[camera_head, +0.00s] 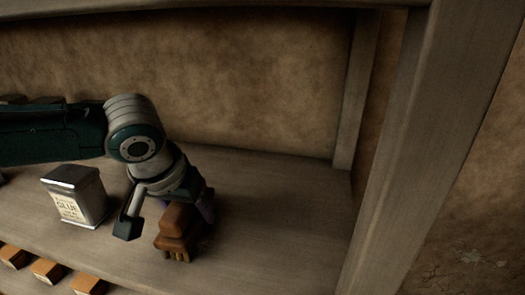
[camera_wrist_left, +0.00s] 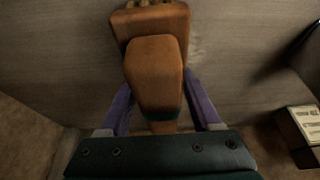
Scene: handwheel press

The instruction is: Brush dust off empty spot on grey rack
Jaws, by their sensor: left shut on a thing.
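My left gripper (camera_head: 192,203) is shut on a brown wooden brush (camera_head: 177,226). In the left wrist view the purple fingers of the gripper (camera_wrist_left: 160,98) lie on either side of the handle of the brush (camera_wrist_left: 155,70). The bristle end points down at the grey rack's shelf (camera_head: 285,215), close to the surface; I cannot tell whether it touches. The shelf around the brush is bare, with a faint pale patch beside the brush head in the wrist view. My right gripper is not in view.
A metal glue tin (camera_head: 76,196) with a pale label stands on the shelf left of the brush. Several small orange-brown blocks (camera_head: 47,270) sit below the shelf's front edge. A thick grey post (camera_head: 425,150) bounds the right. The shelf right of the brush is free.

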